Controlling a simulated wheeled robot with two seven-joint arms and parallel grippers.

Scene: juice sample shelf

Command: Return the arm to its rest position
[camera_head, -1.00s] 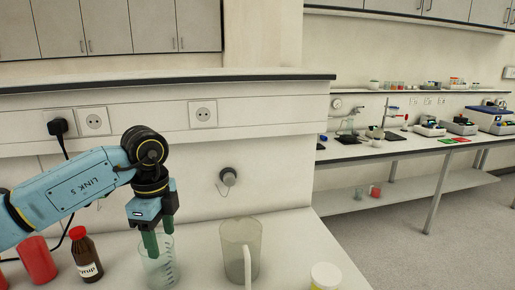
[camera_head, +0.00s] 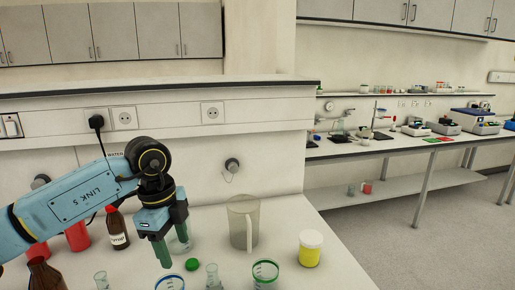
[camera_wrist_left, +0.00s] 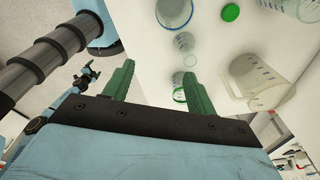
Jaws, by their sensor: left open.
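My left arm comes in from the left over the bench. Its blue gripper with green fingers (camera_head: 173,243) is open and points down, with nothing between the fingers. In the left wrist view the two open fingers (camera_wrist_left: 158,70) show apart, with the white bench, glassware and a green cap (camera_wrist_left: 230,12) beyond. My right gripper is not in view.
On the bench (camera_head: 300,215) stand a clear jug (camera_head: 242,222), a yellow jar with white lid (camera_head: 310,248), a brown syrup bottle (camera_head: 117,230), red containers (camera_head: 77,236), another brown bottle (camera_head: 45,274), and small glassware (camera_head: 264,273) near the front.

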